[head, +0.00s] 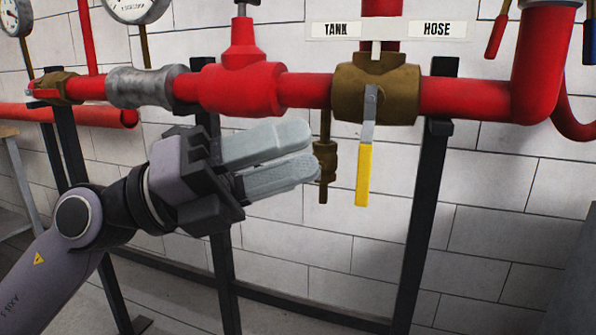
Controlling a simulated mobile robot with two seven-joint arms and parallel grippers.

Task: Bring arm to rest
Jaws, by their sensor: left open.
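My left gripper (312,156) comes in from the left in the head view. Its two grey fingers point right, with a narrow gap between them, and nothing is held. The fingertips are left of the yellow valve handle (363,175) and apart from it in the picture. The handle hangs straight down from the brass valve (400,92). My right gripper is not in view.
A red pipe (460,98) runs across above my gripper, with a red valve body (242,85) and a grey coupling (140,87). TANK and HOSE labels (437,29) are above. Black stand posts (425,220) hold the pipe. Gauges (135,8) are at upper left. Space at lower right is clear.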

